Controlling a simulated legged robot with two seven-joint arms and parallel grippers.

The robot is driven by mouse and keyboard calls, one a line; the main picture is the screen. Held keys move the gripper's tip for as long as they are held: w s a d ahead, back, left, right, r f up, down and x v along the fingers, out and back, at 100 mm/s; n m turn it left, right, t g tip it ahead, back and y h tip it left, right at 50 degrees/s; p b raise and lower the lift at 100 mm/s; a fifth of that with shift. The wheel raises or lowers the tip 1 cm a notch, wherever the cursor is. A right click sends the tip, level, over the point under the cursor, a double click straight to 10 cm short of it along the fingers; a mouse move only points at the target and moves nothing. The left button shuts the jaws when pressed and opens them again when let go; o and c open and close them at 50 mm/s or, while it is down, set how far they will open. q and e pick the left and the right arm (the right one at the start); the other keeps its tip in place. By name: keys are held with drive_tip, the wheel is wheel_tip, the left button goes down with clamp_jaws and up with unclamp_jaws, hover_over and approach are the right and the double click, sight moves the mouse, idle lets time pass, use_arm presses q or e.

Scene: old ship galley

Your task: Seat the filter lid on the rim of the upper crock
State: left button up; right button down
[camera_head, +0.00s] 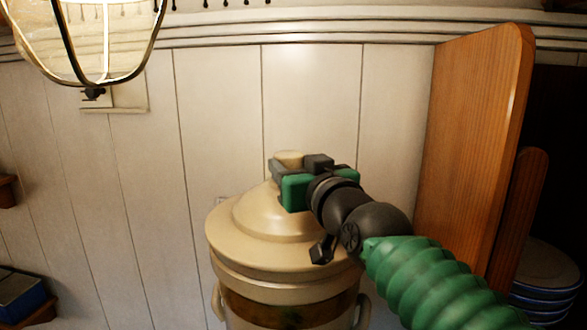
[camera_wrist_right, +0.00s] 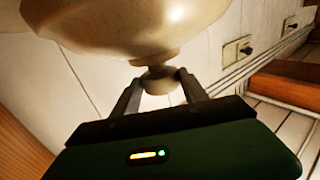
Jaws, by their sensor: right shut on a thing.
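The cream filter lid (camera_head: 252,218) is a stepped dome with a round knob (camera_head: 289,157) on top. It is directly over the upper crock (camera_head: 270,289), a cream vessel with a brown band and side handles. The lid looks level and close on the rim; I cannot tell whether it fully touches all round. My right gripper (camera_head: 303,175) is shut on the lid's knob from the right. In the right wrist view the fingers (camera_wrist_right: 158,80) pinch the knob, with the lid's dome (camera_wrist_right: 125,28) beyond it. My left gripper is not in view.
A wooden panel (camera_head: 480,140) stands at the right, with stacked blue-rimmed plates (camera_head: 545,280) beside it. A caged lamp (camera_head: 85,40) hangs at the upper left. A blue box (camera_head: 22,295) sits on a low left shelf. White plank wall is behind the crock.

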drive_tip(key=shift+f, duration=0.2)
drive_tip(key=c, duration=0.9)
unclamp_jaws()
drive_tip(key=o, duration=0.4)
drive_tip(key=shift+s, duration=0.15)
